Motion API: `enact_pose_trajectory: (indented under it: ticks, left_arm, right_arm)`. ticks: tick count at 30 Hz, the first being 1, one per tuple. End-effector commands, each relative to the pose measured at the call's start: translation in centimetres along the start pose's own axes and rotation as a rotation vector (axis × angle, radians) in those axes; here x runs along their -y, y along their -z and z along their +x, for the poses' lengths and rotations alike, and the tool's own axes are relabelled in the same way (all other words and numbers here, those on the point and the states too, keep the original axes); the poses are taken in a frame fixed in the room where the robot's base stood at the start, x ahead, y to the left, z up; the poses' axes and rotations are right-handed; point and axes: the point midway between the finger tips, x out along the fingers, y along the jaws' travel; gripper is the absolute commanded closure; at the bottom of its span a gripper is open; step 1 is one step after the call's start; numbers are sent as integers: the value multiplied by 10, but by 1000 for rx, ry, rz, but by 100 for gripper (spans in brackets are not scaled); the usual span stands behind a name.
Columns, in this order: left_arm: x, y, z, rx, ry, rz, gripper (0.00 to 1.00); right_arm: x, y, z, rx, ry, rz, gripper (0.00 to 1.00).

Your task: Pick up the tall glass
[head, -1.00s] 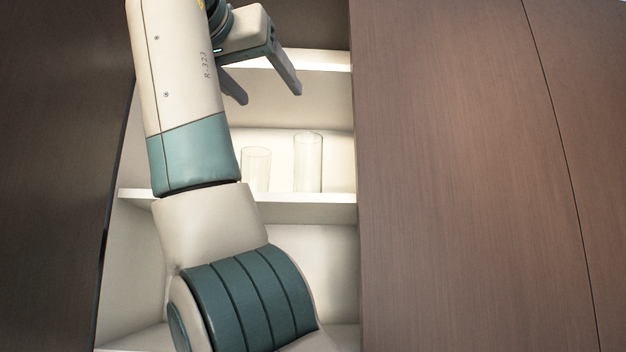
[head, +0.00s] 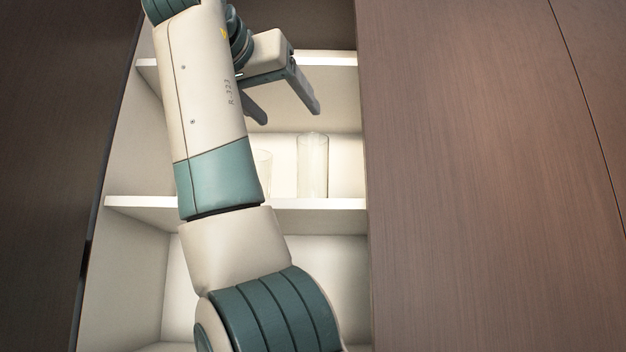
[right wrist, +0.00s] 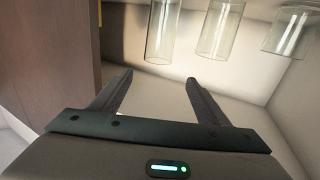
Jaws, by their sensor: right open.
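The tall glass (head: 313,168) is clear and stands upright on the middle shelf, near the cabinet's right side. A shorter glass (head: 264,168) stands to its left, partly hidden behind my right arm. My right gripper (head: 290,117) is open and empty, just above the glasses in the head view and apart from them. In the right wrist view its open fingers (right wrist: 158,80) point toward a row of glasses, with nothing between them. That row has a left glass (right wrist: 162,32), a middle glass (right wrist: 221,28) and a right glass (right wrist: 292,30). My left gripper is not in view.
The middle shelf (head: 150,203) has a white front edge below the glasses. An upper shelf edge (head: 325,58) lies behind my gripper. A brown wood panel (head: 470,170) closes off the right side. The compartment below the middle shelf shows no objects.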

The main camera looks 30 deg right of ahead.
Motion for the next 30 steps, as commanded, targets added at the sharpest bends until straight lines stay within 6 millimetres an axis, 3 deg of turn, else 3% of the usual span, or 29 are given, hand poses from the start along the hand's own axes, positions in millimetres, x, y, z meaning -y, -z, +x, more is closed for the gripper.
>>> enact_pose_trajectory:
  ticks: [9,18,24,30]
  left_arm:
    - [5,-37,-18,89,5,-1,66]
    - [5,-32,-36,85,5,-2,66]
    - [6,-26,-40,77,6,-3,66]
    - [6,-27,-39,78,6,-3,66]
  right_arm:
    - [-1,2,49,2,-3,0,31]
    - [-1,1,100,2,-2,0,31]
    - [-1,-1,114,1,-1,1,31]
    - [-1,-2,115,0,-1,1,31]
